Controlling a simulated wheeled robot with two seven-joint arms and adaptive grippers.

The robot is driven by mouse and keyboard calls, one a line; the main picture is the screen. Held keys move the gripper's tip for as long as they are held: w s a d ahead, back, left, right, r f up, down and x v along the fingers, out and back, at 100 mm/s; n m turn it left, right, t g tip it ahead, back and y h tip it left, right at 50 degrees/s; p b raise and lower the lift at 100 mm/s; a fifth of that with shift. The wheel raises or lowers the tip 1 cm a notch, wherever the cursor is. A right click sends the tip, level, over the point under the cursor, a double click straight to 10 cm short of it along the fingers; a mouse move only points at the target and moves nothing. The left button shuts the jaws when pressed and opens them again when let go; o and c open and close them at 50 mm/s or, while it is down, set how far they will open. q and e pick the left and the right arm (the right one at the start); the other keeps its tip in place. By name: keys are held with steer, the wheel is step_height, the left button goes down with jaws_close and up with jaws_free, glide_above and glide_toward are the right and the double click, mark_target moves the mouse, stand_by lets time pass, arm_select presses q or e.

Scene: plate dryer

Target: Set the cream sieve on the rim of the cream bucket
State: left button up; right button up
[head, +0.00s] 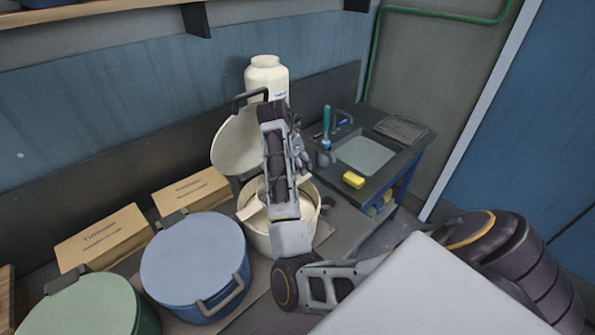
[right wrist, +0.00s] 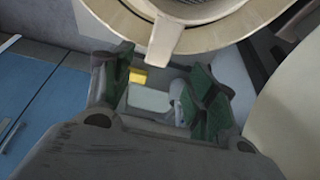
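The cream bucket (head: 286,246) stands on the counter behind my right arm. The cream sieve (head: 252,208) shows in its mouth, with a tab over the left side of the rim; my arm covers much of it. In the right wrist view, a sieve tab (right wrist: 166,42) crosses the cream rim at the top. Whether the sieve sits level cannot be told. My right gripper (head: 303,162) is above the far right side of the bucket. In the right wrist view its green-padded fingers (right wrist: 165,95) are apart with nothing between them. My left gripper is not in view.
A cream lid (head: 234,145) with a dark handle stands tilted behind the bucket, near a white jar (head: 267,75). A blue bucket (head: 195,265), green bucket (head: 90,308) and cardboard boxes (head: 104,237) are left. A sink (head: 365,155) and yellow sponge (head: 353,180) are right.

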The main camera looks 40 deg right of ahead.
steer(key=shift+r, duration=1)
